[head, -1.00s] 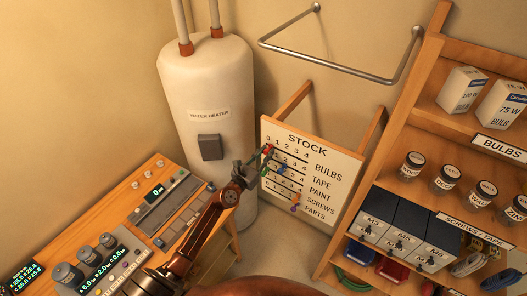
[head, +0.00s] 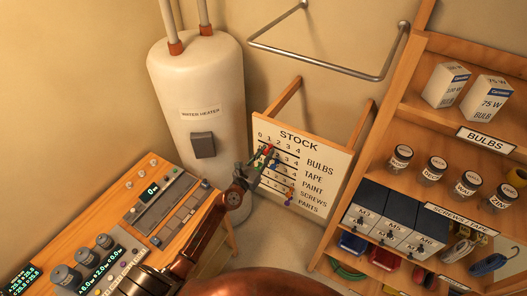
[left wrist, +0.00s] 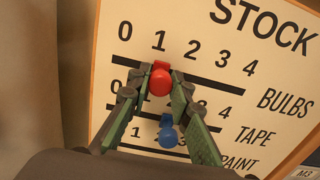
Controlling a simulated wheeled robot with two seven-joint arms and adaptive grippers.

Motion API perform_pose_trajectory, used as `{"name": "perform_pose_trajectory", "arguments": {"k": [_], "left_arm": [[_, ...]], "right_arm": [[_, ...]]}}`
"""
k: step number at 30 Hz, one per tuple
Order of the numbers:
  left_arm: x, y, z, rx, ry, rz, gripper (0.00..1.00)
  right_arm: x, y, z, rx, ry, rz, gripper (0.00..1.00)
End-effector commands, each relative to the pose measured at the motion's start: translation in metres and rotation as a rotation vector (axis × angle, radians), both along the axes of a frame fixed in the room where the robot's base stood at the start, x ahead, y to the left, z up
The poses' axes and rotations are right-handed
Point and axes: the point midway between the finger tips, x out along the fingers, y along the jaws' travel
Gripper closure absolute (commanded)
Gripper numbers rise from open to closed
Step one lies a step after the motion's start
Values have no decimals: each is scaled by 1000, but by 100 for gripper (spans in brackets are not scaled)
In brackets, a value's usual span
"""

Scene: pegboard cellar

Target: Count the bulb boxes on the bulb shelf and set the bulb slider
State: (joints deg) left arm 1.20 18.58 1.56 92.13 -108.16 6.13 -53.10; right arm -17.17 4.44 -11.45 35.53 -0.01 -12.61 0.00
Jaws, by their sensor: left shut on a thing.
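The STOCK board (head: 298,180) has slots for BULBS, TAPE, PAINT, SCREWS and PARTS, numbered 0 to 4. The bulb slider, a red knob (left wrist: 160,78), is at about the 1 of the BULBS row. My left gripper (left wrist: 160,92) has its green-padded fingers on both sides of the red knob and is shut on it; it also shows at the board in the head view (head: 256,162). On the bulb shelf (head: 425,108) I see two white-and-blue bulb boxes, a left one (head: 446,85) and a right one (head: 487,98). The shelf's right end is outside the picture. My right gripper is not in view.
A blue slider knob (left wrist: 168,136) sits just below, between the fingers. The water heater (head: 200,110) stands behind left, a control bench (head: 150,170) at the left. Jars (head: 434,170) and drawers (head: 392,220) fill the rack under the bulb shelf. A metal rail (head: 330,62) is on the wall.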

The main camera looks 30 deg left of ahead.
Motion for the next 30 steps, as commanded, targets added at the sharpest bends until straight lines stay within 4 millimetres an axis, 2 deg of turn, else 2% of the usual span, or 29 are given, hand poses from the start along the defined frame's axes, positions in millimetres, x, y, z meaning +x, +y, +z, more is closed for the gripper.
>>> {"name": "perform_pose_trajectory", "arguments": {"k": [22,23,30], "left_arm": [[-2,-29,-1,-1,2,-1,90],[-2,-28,-1,0,2,-1,79],[-2,-28,-1,0,1,0,62]], "right_arm": [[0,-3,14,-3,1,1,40],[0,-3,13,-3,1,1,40],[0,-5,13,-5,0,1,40]]}}
